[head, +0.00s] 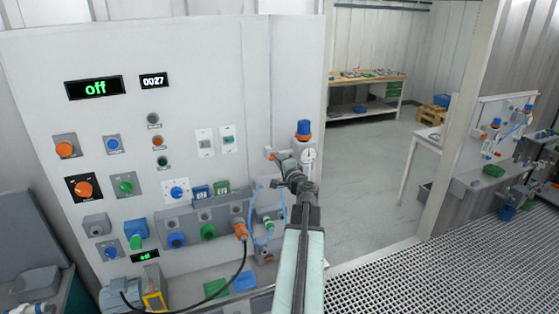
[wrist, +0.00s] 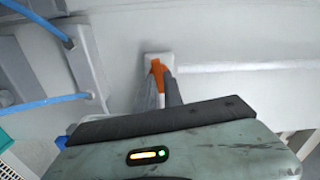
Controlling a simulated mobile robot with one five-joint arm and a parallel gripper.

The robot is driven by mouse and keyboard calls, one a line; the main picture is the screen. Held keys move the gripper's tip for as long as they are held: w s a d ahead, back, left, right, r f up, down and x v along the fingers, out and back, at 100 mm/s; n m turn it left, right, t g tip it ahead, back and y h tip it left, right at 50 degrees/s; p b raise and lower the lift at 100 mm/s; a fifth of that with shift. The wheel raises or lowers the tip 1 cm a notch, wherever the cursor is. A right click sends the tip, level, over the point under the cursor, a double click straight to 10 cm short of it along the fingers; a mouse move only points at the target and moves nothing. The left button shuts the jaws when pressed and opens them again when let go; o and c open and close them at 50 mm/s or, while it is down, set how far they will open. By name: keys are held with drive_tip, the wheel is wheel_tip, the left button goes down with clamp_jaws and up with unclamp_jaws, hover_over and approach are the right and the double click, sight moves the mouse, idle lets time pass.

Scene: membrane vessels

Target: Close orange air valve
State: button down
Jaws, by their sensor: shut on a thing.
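The orange air valve (wrist: 157,67) shows in the wrist view as an orange handle on a small pale block against the white panel. My gripper (wrist: 164,80) has its two fingers on either side of this handle and is shut on it. In the head view my gripper (head: 284,164) reaches the right part of the panel, below a regulator with a blue and orange top (head: 304,130) and beside a round gauge (head: 309,156). A little orange of the valve (head: 270,154) shows left of my gripper. The fingers hide part of the handle.
The white control panel (head: 225,75) carries several knobs, sockets and displays; one reads "off". A blue hose (head: 254,222) and a black cable (head: 240,266) with an orange plug (head: 240,230) hang left of my arm. Open floor (head: 365,165) lies beyond the panel's right edge.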

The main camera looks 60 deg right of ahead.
drive_tip(key=shift+f+m, duration=0.15)
drive_tip(key=shift+m, duration=0.75)
drive_tip(key=c, duration=1.5)
unclamp_jaws()
drive_tip(key=shift+o, duration=0.2)
drive_tip(key=v, duration=0.8)
